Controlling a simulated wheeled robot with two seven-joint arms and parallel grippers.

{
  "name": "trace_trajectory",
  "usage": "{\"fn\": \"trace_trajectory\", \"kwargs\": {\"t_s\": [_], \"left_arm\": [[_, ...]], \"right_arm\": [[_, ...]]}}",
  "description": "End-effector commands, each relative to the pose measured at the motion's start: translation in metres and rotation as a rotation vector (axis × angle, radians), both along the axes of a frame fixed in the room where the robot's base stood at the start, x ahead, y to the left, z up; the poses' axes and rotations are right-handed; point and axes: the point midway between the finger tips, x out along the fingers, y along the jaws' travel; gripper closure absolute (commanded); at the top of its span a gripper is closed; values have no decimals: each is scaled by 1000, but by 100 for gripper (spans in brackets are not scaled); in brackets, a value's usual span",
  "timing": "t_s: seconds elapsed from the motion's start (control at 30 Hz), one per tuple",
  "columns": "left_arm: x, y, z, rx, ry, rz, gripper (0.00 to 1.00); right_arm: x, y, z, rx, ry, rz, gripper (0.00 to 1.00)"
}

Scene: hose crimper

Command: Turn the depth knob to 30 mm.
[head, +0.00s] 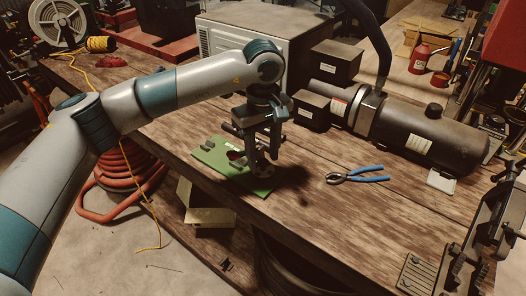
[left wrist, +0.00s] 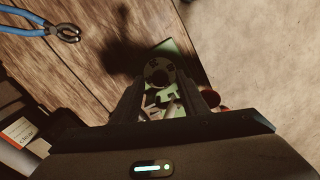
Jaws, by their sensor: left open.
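My left gripper (head: 264,158) points down over the right part of a green plate (head: 212,153) near the front edge of the wooden bench. Its fingers are open. In the left wrist view the gripper (left wrist: 160,82) has its fingers on either side of a round, dark, notched part (left wrist: 158,70), which may be the depth knob. Whether the fingers touch it cannot be told. Part of the green plate (left wrist: 183,52) shows beyond. In the head view the gripper largely hides the round part. No depth scale or reading is legible. My right gripper is not in view.
Blue-handled pliers (head: 357,175) lie right of the plate. A black cylindrical machine (head: 425,135) and dark boxes (head: 334,62) stand behind, with a pale cabinet (head: 225,35) further back. Black rail-like equipment (head: 470,235) is at the lower right. The front bench between is mostly clear.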

Motion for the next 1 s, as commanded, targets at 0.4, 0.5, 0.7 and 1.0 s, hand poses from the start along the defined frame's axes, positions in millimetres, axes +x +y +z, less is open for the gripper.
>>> {"fn": "trace_trajectory", "kwargs": {"t_s": [0.4, 0.5, 0.7, 1.0], "left_arm": [[0, 0, -5, -1, -1, 0, 60], [0, 0, -5, -1, -1, 0, 81], [0, 0, -5, -1, -1, 0, 100], [0, 0, -6, 0, -1, 30, 100]], "right_arm": [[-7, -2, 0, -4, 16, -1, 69], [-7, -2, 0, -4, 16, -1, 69], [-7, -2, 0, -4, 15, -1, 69], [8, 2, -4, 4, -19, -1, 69]]}}
